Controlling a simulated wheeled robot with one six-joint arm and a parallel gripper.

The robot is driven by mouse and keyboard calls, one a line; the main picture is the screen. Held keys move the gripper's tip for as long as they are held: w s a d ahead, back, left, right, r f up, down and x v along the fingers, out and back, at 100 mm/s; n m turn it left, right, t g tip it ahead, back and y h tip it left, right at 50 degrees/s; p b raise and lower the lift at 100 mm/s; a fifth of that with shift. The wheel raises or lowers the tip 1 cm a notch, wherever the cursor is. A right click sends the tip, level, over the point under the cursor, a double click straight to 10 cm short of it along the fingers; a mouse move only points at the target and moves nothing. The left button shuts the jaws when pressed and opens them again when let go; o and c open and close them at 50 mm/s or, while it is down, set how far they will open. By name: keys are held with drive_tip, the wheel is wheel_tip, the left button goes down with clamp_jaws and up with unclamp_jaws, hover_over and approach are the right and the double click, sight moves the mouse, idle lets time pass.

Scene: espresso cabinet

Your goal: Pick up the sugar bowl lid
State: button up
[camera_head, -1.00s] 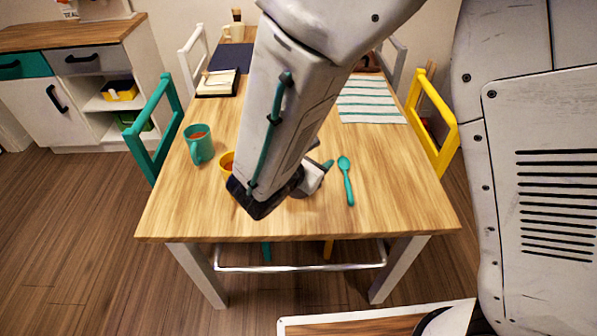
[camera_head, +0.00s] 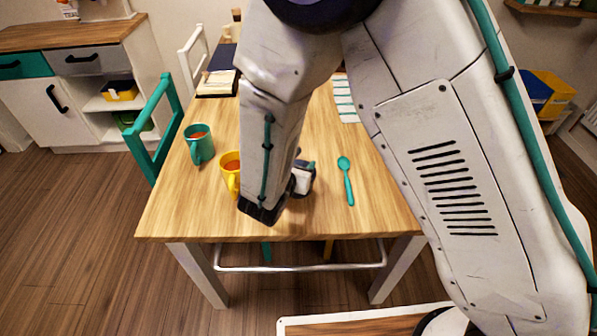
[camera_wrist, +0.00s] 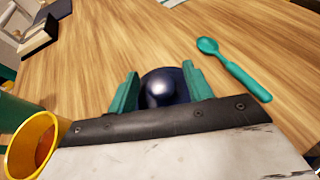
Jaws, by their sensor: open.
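A dark blue, shiny round lid with a knob (camera_wrist: 160,90) shows in the wrist view. It lies between the two teal fingers of my gripper (camera_wrist: 160,88), which are open on either side of it. I cannot tell whether the fingers touch it. Whatever is under the lid is hidden by the gripper body. In the head view my arm covers the lid, and part of my gripper (camera_head: 303,178) shows low over the table's near half.
A yellow mug (camera_head: 229,181) stands close left of my arm, also in the wrist view (camera_wrist: 28,150). A teal mug (camera_head: 201,150) is further left. A teal spoon (camera_head: 348,185) lies to the right. A notebook (camera_head: 217,84) and a striped mat (camera_head: 344,100) lie farther back.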

drive_tip(key=c, duration=1)
